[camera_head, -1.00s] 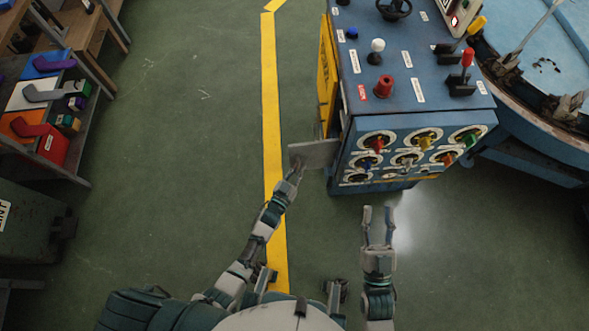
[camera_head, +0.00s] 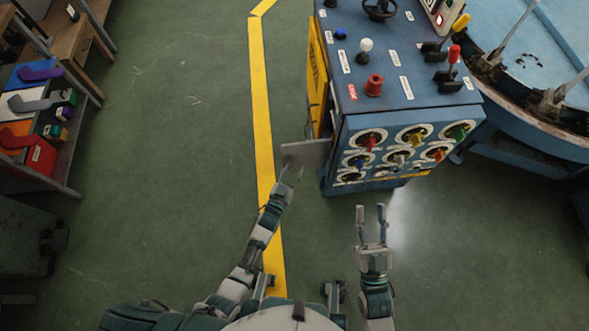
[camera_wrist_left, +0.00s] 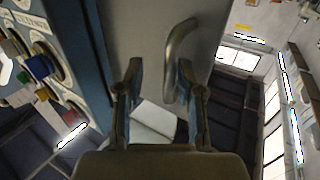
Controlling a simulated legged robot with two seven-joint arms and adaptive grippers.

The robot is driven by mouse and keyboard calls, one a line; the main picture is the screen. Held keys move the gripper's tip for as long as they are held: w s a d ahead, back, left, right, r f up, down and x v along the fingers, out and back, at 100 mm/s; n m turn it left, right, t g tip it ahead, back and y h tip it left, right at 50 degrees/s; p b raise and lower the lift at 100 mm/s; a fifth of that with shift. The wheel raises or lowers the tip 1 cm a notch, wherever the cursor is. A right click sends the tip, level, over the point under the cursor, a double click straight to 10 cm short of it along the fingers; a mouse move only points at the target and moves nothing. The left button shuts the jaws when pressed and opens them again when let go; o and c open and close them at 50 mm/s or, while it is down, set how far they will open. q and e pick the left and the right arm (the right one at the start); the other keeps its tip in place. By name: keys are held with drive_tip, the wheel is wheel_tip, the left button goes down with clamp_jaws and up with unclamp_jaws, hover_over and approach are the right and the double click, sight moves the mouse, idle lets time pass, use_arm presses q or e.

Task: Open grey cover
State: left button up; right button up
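The grey cover (camera_head: 303,152) is a flat panel standing out to the left from the front left corner of the blue console (camera_head: 395,120). In the left wrist view the cover (camera_wrist_left: 145,35) fills the upper middle, with a curved metal handle (camera_wrist_left: 176,62) on it. My left gripper (camera_head: 292,168) is at the near side of the cover. In the wrist view its two fingers (camera_wrist_left: 160,88) are apart, and the handle shows beside the right finger; I cannot tell whether they touch. My right gripper (camera_head: 371,215) is open and empty, in front of the console.
The console front has several coloured knobs (camera_head: 416,138), and its top has levers and buttons. A blue round machine (camera_head: 535,125) stands at the right. A shelf with coloured bins (camera_head: 38,155) is at the left. The green floor between shelf and yellow line (camera_head: 261,120) is clear.

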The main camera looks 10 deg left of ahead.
use_arm(q)
drive_tip(key=v, duration=1.2)
drive_tip(key=shift+w+d, duration=0.1)
